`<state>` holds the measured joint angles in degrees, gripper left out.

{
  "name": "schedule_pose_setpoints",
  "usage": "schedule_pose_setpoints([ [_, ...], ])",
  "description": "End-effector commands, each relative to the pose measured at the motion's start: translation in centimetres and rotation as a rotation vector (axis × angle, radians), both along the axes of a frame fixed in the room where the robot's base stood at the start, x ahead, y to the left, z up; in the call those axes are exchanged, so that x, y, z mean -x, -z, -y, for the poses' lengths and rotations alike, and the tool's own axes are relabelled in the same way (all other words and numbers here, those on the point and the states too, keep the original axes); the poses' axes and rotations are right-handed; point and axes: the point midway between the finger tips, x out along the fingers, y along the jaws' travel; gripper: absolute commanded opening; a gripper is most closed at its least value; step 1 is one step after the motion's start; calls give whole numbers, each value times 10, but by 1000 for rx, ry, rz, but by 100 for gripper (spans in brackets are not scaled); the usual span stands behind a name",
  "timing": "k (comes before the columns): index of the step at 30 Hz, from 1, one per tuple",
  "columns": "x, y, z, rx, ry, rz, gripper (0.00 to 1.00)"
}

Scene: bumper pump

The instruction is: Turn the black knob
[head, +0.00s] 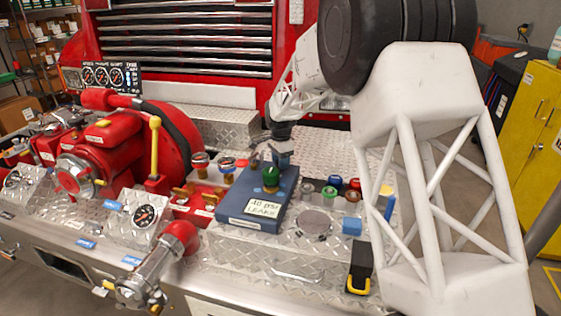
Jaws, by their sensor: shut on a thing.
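My gripper (282,160) points down at the back of a blue box (238,216) on the diamond-plate deck. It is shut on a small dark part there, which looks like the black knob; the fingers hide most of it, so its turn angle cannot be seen. A green knob (271,177) stands on the box just in front of my gripper. A white card (263,207) on the box reads "40 psi leaks".
Several coloured caps, among them a red one (354,184), stand right of the box. A yellow-handled lever (155,148) and red pump (108,150) are to the left. A blue block (352,227) lies near the deck's right side.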

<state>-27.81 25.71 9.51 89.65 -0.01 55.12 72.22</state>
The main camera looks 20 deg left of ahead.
Motion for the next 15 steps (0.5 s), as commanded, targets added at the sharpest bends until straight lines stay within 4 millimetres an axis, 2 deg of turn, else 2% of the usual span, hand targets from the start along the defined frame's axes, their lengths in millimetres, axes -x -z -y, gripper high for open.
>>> schedule_pose_setpoints([
  [8, 0, 1, 0, 0, -86, -1, 16],
  [15, 0, 0, 0, 0, -249, 0, 16],
])
